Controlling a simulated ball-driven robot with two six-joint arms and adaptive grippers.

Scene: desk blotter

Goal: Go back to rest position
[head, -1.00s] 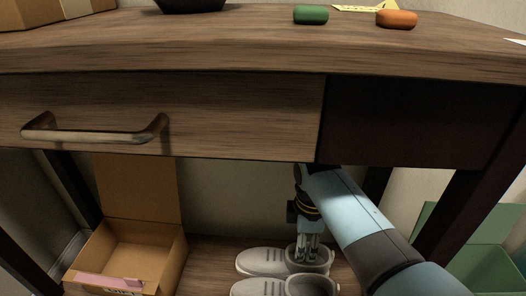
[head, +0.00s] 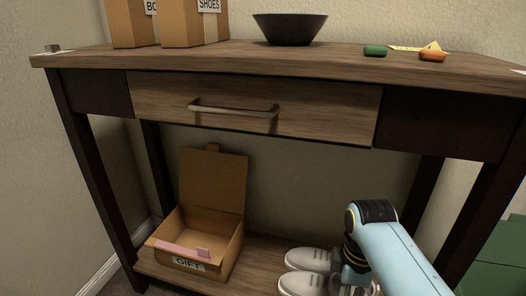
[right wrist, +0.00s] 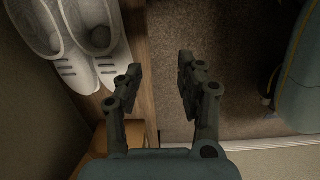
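My right arm comes in from the lower right of the head view, in front of the console table's lower shelf. Its gripper (head: 356,283) is mostly hidden behind the arm, near the shoes. In the right wrist view my right gripper (right wrist: 160,80) is open, its two fingers apart with nothing between them, over the shelf's edge and the carpet. A pair of light grey shoes (head: 308,262) stands on the lower shelf; in the right wrist view the shoes (right wrist: 75,35) are to the left of the fingers, apart from them. My left gripper is not in view.
The wooden table (head: 330,62) has a shut drawer (head: 310,113). On top are cardboard boxes (head: 190,25), a dark bowl (head: 290,29), a green item (head: 375,50) and an orange item (head: 432,55). An open gift box (head: 226,250) stands on the lower shelf. A green bin (head: 502,250) is at right.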

